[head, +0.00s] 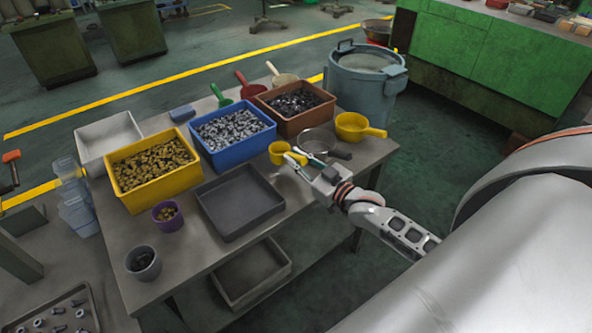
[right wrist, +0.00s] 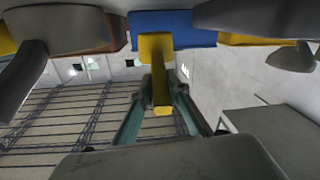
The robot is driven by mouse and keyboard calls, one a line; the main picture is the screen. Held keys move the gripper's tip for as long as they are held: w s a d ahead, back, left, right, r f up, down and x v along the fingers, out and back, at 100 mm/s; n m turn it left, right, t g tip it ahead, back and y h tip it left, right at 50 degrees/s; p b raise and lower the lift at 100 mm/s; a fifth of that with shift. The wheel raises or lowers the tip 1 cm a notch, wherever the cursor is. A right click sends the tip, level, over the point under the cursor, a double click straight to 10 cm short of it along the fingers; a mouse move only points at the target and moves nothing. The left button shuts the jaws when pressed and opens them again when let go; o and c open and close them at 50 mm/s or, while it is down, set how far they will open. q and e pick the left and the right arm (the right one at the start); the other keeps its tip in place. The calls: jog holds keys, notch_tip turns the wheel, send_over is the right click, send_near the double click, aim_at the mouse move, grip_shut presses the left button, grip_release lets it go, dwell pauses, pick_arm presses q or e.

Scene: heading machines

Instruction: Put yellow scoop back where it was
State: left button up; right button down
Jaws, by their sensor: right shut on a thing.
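A small yellow scoop (head: 279,152) is at the front edge of the blue bin, near the right side of the table. My right gripper (head: 297,159) is shut on its handle. In the right wrist view, the yellow handle (right wrist: 158,82) sits between my teal fingers, with the blue bin behind it. I cannot tell whether the scoop touches the table. A second, larger yellow scoop (head: 355,126) lies at the table's right corner. My left gripper is not in view.
The blue bin (head: 238,151), yellow bin (head: 163,196) and brown bin (head: 289,128) hold small parts. An empty dark tray (head: 238,232) is in front. Green, red and cream scoops lie behind the bins.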

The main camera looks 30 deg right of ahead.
jog(key=shift+f+b, duration=0.35)
jog(key=shift+f, duration=1.7)
jog(key=shift+f, duration=0.1)
jog(key=c, duration=1.9)
grip_release()
jog(key=s+d, duration=0.2)
jog(key=s, duration=0.9)
jog(key=s+a+f+g, duration=0.2)
jog(key=s+a+f, duration=0.2)
jog(key=a+f, duration=0.1)
jog(key=s+a+f+g, duration=0.2)
jog(key=s+a+f, duration=0.3)
jog(key=a, duration=0.2)
jog(key=s+a+f+g, duration=0.3)
jog(key=s+a+f, duration=0.1)
jog(key=a+f, duration=0.2)
jog(key=shift+s+a+n, duration=0.3)
jog(key=shift+s+a, duration=0.05)
jog(key=shift+a, duration=0.2)
